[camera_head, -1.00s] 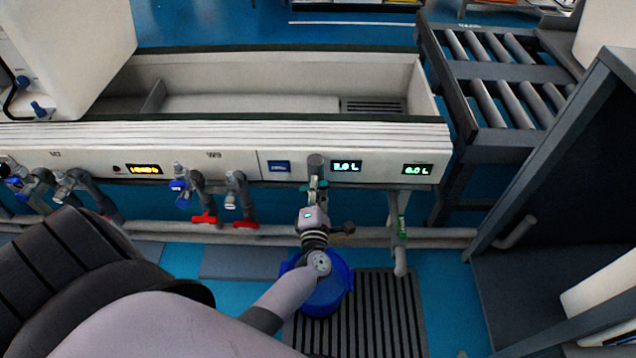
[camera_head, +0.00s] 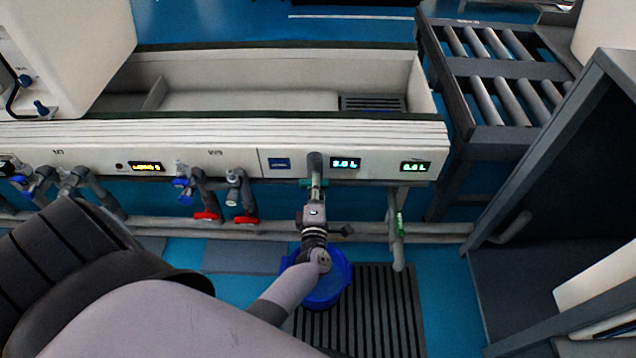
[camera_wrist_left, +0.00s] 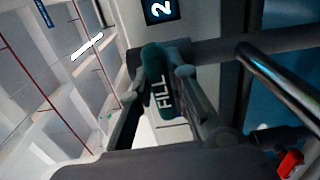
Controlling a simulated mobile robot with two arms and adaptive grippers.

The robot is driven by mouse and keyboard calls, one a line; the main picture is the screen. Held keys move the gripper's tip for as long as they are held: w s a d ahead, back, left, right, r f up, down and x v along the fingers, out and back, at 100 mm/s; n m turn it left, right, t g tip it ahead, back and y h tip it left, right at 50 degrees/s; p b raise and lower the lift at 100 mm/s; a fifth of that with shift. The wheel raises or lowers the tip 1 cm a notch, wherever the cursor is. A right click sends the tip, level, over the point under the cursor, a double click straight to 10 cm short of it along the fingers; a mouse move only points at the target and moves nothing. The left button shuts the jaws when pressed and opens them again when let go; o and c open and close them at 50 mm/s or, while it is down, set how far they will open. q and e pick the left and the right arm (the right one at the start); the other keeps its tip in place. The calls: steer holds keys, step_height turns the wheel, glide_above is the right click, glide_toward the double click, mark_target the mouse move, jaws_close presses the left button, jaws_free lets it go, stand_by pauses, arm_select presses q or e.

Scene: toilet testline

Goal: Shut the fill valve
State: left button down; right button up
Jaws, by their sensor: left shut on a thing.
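The fill valve's dark green handle (camera_wrist_left: 157,82), lettered FILL, shows in the left wrist view between the fingers of my left gripper (camera_wrist_left: 165,85). In the head view my left gripper (camera_head: 314,190) reaches up to the valve below the bench front, and the handle (camera_head: 306,183) is mostly hidden by it. The gripper is shut on the handle. A grey pipe end (camera_head: 315,161) stands out from the panel just above. My right gripper does not show.
A blue bucket (camera_head: 334,288) stands on a dark floor grate (camera_head: 385,310) below my arm. Red-handled valves (camera_head: 245,219) hang to the left. A pipe with a green-marked valve (camera_head: 399,222) is at the right. Displays (camera_head: 345,163) line the panel, and a roller conveyor (camera_head: 500,95) stands at the back right.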

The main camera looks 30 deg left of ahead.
arm_select(q)
steer(key=shift+a+r, duration=0.25)
steer(key=shift+r, duration=0.1)
steer(key=c, duration=1.5)
jaws_free()
steer(key=shift+f, duration=0.1)
steer(key=shift+c, duration=0.2)
steer(key=shift+d+f, duration=0.1)
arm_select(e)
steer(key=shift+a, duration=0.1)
arm_select(q)
steer(key=shift+s+d, duration=0.15)
steer(key=v, duration=1.1)
steer(key=shift+s+d, duration=0.25)
steer(key=shift+s, duration=0.05)
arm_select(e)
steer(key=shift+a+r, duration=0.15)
